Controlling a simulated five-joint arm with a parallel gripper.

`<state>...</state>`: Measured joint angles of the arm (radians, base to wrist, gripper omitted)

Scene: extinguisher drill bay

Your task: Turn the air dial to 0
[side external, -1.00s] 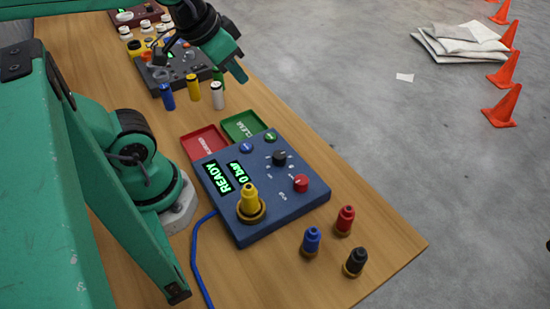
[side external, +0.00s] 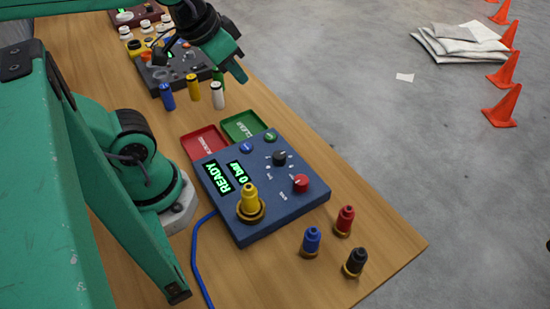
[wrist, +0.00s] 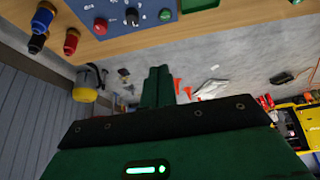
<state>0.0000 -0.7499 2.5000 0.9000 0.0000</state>
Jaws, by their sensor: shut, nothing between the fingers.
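A blue control panel (side external: 285,215) lies on the wooden table, with lit displays reading READY and 0 bar. It carries a black knob (side external: 279,157) and a red knob (side external: 300,183); their lettering is too small to tell which is the air dial or where it points. In the wrist view the black knob (wrist: 132,16) and red knob (wrist: 100,26) show near the top edge. My gripper (side external: 240,76) is shut and empty, raised above and beyond the panel, touching nothing; its fingers also show in the wrist view (wrist: 160,82).
A dark station (side external: 165,82) with more bottles lies farther back. A blue cable (side external: 197,262) runs off the panel.

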